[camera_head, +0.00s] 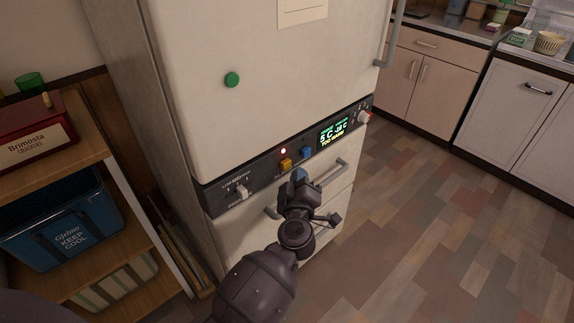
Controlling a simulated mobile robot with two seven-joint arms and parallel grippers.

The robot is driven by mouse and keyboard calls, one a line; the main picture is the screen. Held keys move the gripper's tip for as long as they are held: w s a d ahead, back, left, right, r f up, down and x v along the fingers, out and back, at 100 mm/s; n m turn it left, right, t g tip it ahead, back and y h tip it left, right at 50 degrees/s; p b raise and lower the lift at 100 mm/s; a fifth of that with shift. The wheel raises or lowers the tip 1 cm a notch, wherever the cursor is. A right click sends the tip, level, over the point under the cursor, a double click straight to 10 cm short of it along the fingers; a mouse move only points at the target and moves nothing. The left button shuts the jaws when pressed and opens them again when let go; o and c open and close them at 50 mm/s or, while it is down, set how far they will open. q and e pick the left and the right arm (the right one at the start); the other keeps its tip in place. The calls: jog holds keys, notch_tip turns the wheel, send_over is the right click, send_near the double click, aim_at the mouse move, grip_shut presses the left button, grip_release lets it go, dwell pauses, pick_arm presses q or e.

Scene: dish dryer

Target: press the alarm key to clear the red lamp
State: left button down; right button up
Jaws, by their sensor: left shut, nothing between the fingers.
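A dark control panel (262,172) runs across the front of a cream fridge-freezer. An orange key (286,164) sits on it, with a partly hidden label starting "AL" below. A small lamp (283,151) just above this key glows bright with a reddish tint. A blue key (306,153) is to its right. The display (334,131) shows green figures and a yellow line that seems to read "TOO WARM". My left gripper (299,176) is shut and empty, its tips just below the keys in the picture, apparently apart from them. My right gripper is out of view.
A slider switch (242,192) is at the panel's left and a knob (363,116) at its right. Drawer handles (328,173) stick out below the panel, near my gripper. Wooden shelves (140,240) stand left. The floor (430,230) at right is clear.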

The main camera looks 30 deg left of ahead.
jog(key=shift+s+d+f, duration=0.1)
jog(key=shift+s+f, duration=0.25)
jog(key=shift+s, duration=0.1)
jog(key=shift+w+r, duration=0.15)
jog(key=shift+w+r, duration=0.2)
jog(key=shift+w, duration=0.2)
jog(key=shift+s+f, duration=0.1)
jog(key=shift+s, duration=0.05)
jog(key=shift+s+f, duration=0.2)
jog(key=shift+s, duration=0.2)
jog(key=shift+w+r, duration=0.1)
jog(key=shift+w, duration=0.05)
